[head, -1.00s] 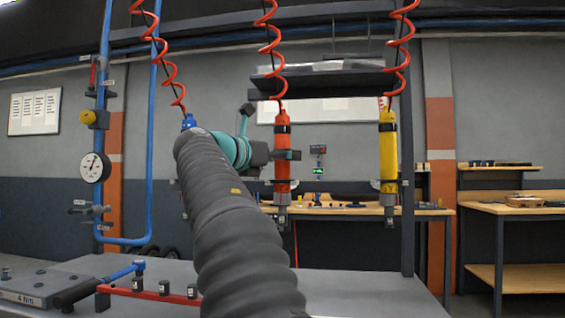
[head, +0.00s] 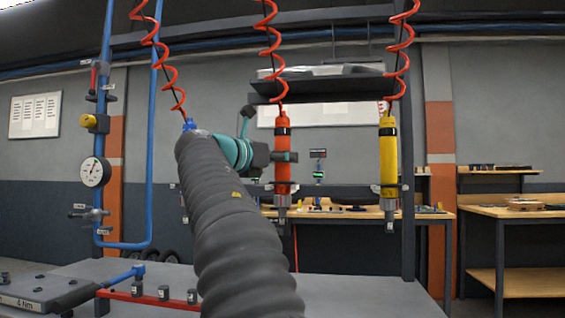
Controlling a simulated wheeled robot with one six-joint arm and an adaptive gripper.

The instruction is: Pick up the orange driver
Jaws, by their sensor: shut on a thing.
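The orange driver (head: 282,172) hangs upright in the middle of the head view, below a red coiled hose. It has a black band near its top and a grey metal tip at the bottom. My gripper (head: 284,157) reaches it from the left and is shut on its body, below the black band. My arm's dark ribbed sleeve hides part of the space in front and to the left of it.
A yellow driver (head: 389,158) hangs to the right on its own coiled hose. A blue driver top (head: 189,124) shows behind my arm. A grey bench (head: 345,294) lies below, with a red rail (head: 150,299) at left. A dark post (head: 408,190) stands at right.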

